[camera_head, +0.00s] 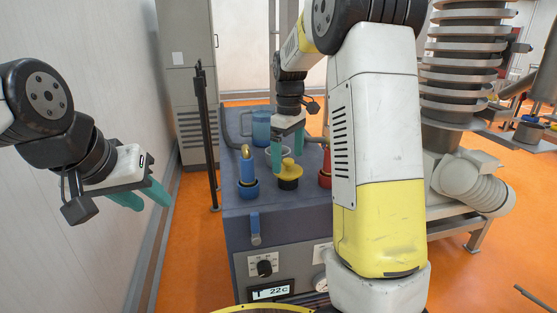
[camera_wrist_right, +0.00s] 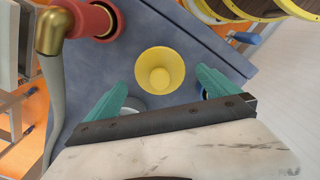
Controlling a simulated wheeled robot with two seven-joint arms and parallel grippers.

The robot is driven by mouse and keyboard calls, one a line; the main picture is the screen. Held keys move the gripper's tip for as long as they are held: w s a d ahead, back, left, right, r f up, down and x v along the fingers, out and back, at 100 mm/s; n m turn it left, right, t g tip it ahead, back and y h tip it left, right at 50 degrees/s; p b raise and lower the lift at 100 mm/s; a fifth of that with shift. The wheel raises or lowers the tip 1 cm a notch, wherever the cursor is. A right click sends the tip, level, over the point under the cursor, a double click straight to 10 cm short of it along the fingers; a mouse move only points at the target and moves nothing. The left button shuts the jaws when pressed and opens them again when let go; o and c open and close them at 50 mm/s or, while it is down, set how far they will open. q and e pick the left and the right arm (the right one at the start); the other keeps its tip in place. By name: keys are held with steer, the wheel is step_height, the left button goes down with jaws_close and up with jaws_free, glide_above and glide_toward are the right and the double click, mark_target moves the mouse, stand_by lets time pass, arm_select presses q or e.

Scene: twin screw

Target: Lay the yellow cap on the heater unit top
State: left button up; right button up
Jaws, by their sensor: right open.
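The yellow cap (camera_head: 290,168), with a raised knob, is on a dark round base on the blue-grey heater unit (camera_head: 235,210). The right wrist view shows the cap (camera_wrist_right: 160,62) from above, centred between the finger lines. My right gripper (camera_head: 288,158) is open, its teal fingers pointing down at the cap. I cannot tell whether the fingers touch it; a gap shows on each side. My left gripper (camera_head: 145,201) is open and empty in the air, left of the unit.
A blue fitting with a yellow top (camera_head: 248,180) stands left of the cap, and a red fitting (camera_head: 325,172) stands right. A blue container (camera_head: 261,128) stands behind. Orange floor lies around.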

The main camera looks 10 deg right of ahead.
step_height(320, 180, up, 10)
steer(key=f, duration=0.1)
steer(key=s+r+m+t+y, duration=0.2)
steer(key=s+r+m+t, duration=0.15)
steer(key=s, duration=0.95)
steer(key=s+a+f+m+t, duration=0.1)
steer(key=s+f+m, duration=0.1)
steer(key=s, duration=0.4)
steer(key=s+a+f+m+t, duration=0.1)
steer(key=s+f+m, duration=0.2)
steer(key=s, duration=0.3)
steer(key=shift+s+f+t, duration=0.15)
steer(key=shift+f+t, duration=0.05)
steer(key=shift+t, duration=0.15)
